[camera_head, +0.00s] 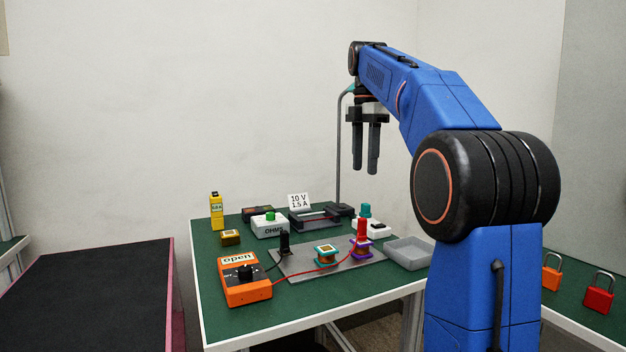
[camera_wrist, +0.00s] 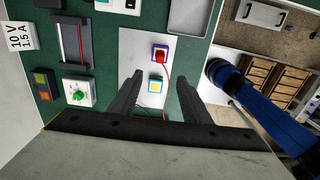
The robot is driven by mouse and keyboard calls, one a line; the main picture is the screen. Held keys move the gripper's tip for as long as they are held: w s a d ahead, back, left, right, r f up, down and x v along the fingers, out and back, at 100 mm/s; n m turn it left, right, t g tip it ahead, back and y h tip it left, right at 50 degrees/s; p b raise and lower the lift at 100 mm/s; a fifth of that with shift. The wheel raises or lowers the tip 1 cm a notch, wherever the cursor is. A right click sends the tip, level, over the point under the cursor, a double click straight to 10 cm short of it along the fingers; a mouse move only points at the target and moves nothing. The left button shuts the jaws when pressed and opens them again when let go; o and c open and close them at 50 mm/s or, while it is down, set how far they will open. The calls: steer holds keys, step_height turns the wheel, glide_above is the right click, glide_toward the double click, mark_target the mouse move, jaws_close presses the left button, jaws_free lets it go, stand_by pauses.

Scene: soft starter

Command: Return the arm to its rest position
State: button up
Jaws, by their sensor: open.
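My blue arm rises at the right of the head view and bends left over the green table (camera_head: 310,305). My gripper (camera_head: 366,172) hangs pointing down, high above the back of the table. Its two black fingers are apart with nothing between them. In the wrist view my gripper (camera_wrist: 158,85) also shows open, with the grey plate (camera_wrist: 147,45) and its coils below and beyond the fingertips. The gripper touches nothing on the table.
A lamp pole (camera_head: 338,150) stands near my gripper. Padlocks (camera_head: 598,295) lie right.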

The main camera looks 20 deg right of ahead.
steer(key=shift+a, duration=0.1)
steer(key=s+a+f+m+t, duration=0.2)
steer(key=s+a+f+m, duration=0.75)
steer(key=s+f, duration=0.4)
steer(key=s+a+f+m+t, duration=0.1)
steer(key=s+a+f+m, duration=0.2)
steer(key=s+f, duration=0.5)
steer(key=s+a+f+m+t, duration=0.1)
steer(key=s+a+f+m, duration=0.2)
steer(key=f, duration=1.2)
steer(key=s+m, duration=0.3)
steer(key=s, duration=0.2)
steer(key=shift+s+t, duration=0.35)
steer(key=shift+t, duration=0.05)
